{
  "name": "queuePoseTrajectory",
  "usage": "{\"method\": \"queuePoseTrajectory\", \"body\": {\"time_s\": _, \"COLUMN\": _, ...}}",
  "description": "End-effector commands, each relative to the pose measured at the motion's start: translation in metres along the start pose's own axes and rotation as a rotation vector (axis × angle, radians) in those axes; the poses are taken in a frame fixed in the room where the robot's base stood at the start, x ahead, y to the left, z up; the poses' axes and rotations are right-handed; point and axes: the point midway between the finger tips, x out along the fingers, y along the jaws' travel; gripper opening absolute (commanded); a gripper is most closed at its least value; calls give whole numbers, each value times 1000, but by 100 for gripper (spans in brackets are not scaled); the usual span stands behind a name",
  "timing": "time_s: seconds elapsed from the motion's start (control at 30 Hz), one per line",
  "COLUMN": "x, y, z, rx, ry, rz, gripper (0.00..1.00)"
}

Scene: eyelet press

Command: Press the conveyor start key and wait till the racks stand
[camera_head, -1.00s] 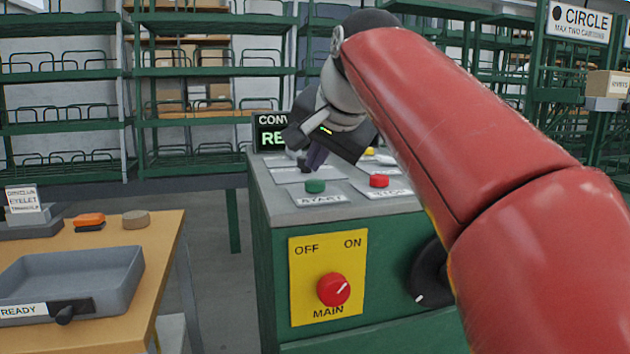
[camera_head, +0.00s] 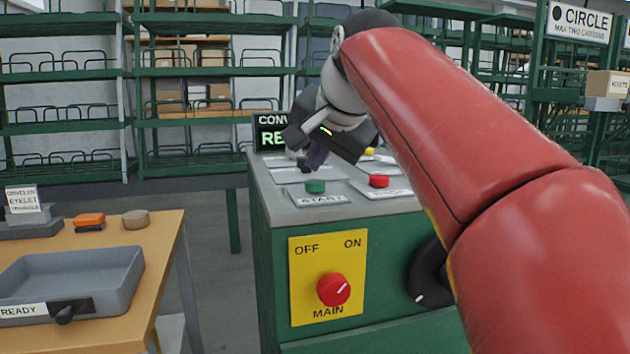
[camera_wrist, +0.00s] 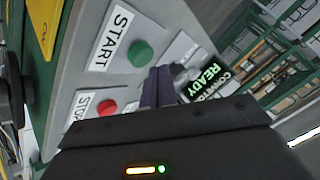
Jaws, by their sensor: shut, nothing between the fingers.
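The green start key (camera_head: 315,186) sits on the sloped top of the green control cabinet (camera_head: 262,240), behind a START label. It also shows in the wrist view (camera_wrist: 140,54), beside the red stop key (camera_wrist: 106,107). My gripper (camera_head: 318,157) is shut and empty. It is just above and behind the start key, and in the wrist view its fingertips (camera_wrist: 158,80) appear close beside the key. I cannot tell that they touch it. The conveyor display (camera_wrist: 203,82) reads READY in the wrist view and is partly hidden by my arm in the head view.
The red stop key (camera_head: 379,181) is right of the start key. A red main switch (camera_head: 333,289) is on a yellow plate on the cabinet front. A grey tray (camera_head: 120,285) lies on the wooden table at left. Green racks (camera_head: 210,125) stand behind. My red arm covers the right side.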

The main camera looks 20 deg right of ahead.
Motion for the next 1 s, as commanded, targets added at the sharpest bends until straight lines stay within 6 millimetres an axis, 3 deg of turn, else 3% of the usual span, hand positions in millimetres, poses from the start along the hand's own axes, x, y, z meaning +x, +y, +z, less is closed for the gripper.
{"method": "queuePoseTrajectory", "body": {"time_s": 1.0, "x": 8, "y": 6, "z": 6, "rx": 0, "ry": 0, "rz": 0, "gripper": 0}}
